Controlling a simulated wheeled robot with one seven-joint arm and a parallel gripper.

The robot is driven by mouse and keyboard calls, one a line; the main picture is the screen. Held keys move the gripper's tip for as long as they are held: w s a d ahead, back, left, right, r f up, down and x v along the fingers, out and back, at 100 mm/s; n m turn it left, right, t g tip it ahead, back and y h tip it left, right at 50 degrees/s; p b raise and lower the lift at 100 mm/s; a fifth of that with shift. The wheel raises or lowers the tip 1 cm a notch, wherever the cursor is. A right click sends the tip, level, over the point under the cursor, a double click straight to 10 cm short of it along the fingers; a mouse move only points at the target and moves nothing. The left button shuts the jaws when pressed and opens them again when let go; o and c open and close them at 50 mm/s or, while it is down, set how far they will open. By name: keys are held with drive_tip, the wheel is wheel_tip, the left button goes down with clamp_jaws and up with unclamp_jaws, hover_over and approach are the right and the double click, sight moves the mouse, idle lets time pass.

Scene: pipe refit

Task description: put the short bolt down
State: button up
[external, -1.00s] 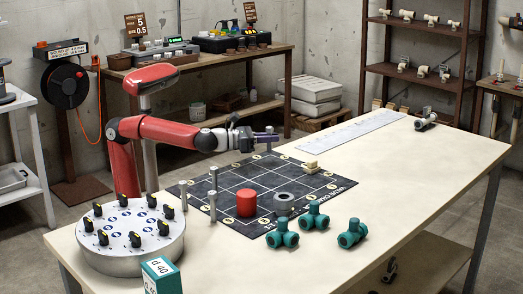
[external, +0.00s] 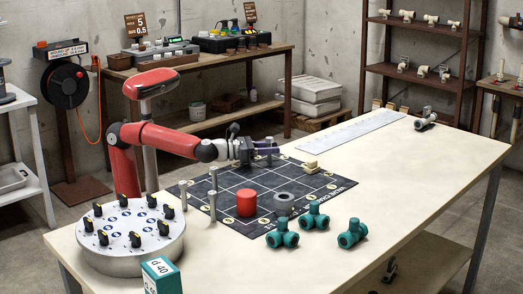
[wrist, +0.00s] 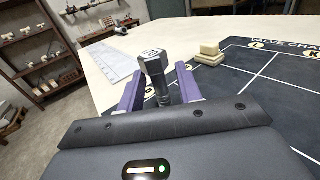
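The short bolt is grey with a hex head (wrist: 153,58) and a dark shank, and it stands upright between my fingers in the wrist view. In the external view it shows small (external: 269,159) at the far edge of the black gridded mat (external: 232,181). My gripper (wrist: 160,88) has two purple fingers, set apart on either side of the bolt with a gap visible beside the shank. It also shows in the external view (external: 267,147), low over the mat's far edge. The bolt's foot is hidden in the wrist view.
A red cylinder (external: 246,203) and a grey ring (external: 284,201) stand on the mat. Teal fittings (external: 314,215) lie in front. The table's right side is mostly clear.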

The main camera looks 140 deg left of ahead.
drive_tip(key=shift+r+p, duration=0.25)
drive_tip(key=shift+p, duration=0.05)
drive_tip(key=p+v, duration=0.1)
drive_tip(key=v, duration=1.1)
drive_tip(key=shift+f, duration=0.1)
